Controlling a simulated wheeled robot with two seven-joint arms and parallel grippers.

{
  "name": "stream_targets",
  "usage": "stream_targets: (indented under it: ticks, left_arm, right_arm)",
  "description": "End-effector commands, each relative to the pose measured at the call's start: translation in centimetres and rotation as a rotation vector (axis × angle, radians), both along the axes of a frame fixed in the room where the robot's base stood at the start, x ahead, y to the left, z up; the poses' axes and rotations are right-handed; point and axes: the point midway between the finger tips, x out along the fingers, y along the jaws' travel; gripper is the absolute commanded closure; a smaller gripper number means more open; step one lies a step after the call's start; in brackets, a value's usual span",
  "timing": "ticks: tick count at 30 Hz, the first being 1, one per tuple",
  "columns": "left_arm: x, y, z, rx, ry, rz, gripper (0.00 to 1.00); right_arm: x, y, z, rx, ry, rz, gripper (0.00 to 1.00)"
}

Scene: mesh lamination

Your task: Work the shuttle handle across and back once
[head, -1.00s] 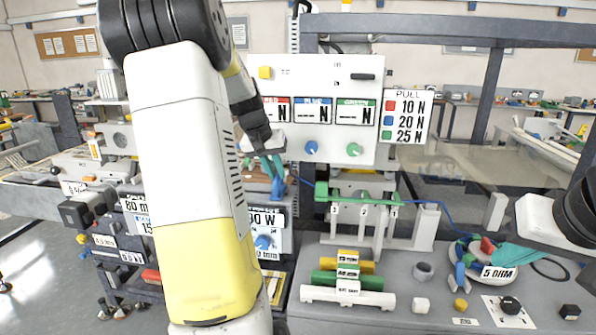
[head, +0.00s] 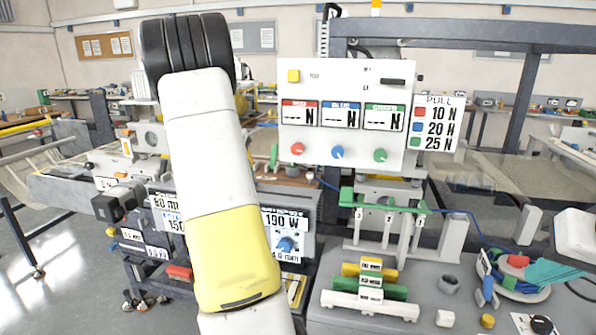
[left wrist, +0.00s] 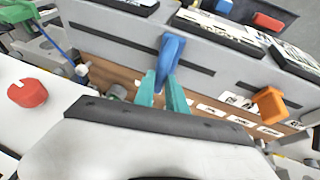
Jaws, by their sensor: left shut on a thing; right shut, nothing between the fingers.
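In the left wrist view the teal fingers of my left gripper (left wrist: 166,92) are shut on a blue upright handle (left wrist: 171,55), which I take for the shuttle handle. It stands over a brown wooden strip (left wrist: 205,98) beside a long grey slotted bar. In the head view my left forearm hides this gripper and the blue handle.
A white panel (head: 343,78) with force displays and coloured knobs stands above the bench. Yellow, green and white rods (head: 370,288) lie on the grey bench top. In the left wrist view an orange handle (left wrist: 269,105) is right of my fingers and a red knob (left wrist: 27,93) is left.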

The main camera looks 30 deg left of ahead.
Motion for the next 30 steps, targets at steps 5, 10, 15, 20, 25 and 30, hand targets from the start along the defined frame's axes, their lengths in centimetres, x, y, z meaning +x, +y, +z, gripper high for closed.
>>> stream_targets:
  ticks: [5,10,15,20,25,30]
  left_arm:
    - [-1.1,4.2,0.0,0.004,0.0,0.006,1.0]
    - [-1.5,6.2,0.0,0.002,0.0,0.003,1.0]
    - [-1.7,7.0,0.0,0.002,0.0,0.002,1.0]
    - [-1.8,7.2,0.1,0.006,-0.001,0.004,1.0]
    - [-1.8,7.3,0.1,0.008,-0.001,0.006,1.0]
    - [-1.8,7.3,0.1,0.007,-0.001,0.006,0.62]
  right_arm:
    - [0.0,0.0,0.0,0.0,0.0,0.0,1.0]
    - [0.0,0.0,0.0,0.0,0.0,0.0,1.0]
    - [0.0,0.0,0.0,0.0,0.0,0.0,1.0]
    - [0.0,0.0,0.0,0.0,0.0,0.0,1.0]
    - [0.0,0.0,0.0,0.0,0.0,0.0,1.0]
    - [0.0,0.0,0.0,0.0,0.0,0.0,1.0]
